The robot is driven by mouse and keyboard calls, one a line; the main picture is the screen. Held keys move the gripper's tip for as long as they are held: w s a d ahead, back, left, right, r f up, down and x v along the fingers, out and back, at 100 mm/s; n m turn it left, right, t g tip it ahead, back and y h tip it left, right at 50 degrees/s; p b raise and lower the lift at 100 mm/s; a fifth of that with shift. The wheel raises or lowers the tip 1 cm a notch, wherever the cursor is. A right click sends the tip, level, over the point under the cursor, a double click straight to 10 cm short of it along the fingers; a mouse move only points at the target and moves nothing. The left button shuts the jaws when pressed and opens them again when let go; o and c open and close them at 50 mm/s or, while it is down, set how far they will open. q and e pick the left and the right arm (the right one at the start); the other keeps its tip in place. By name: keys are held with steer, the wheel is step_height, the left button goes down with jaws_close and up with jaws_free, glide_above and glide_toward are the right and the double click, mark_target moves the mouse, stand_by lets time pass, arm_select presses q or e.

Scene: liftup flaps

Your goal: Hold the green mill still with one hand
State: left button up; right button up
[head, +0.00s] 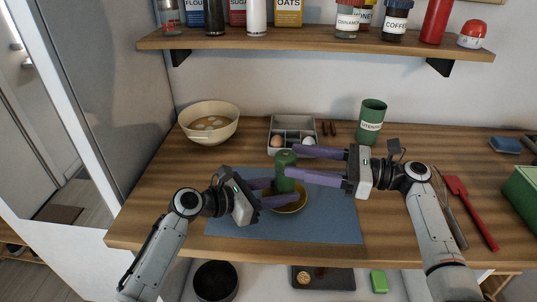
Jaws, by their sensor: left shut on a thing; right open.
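The green mill (286,160) stands upright over a small yellow bowl (291,205) on the blue mat (335,222). My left gripper (268,192) is shut on the lower part of the mill, coming from the lower left. My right gripper (296,162) is open at the mill's upper part, from the right. One of its fingers passes behind the mill's top and the other lies in front of its body. The fingers hide part of the mill and of the bowl, so I cannot tell whether the mill's base touches the bowl.
A large bowl (209,118) stands at the back left. A grey divided tray (293,121) with eggs and a green utensil holder (371,118) stand behind the mat. A red spatula (473,213) lies at right. A loaded shelf (318,44) hangs above.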

steer(key=w+a, duration=0.1)
steer(key=a, duration=0.7)
steer(key=shift+w, duration=0.25)
steer(key=shift+c, duration=0.2)
steer(key=c, duration=1)
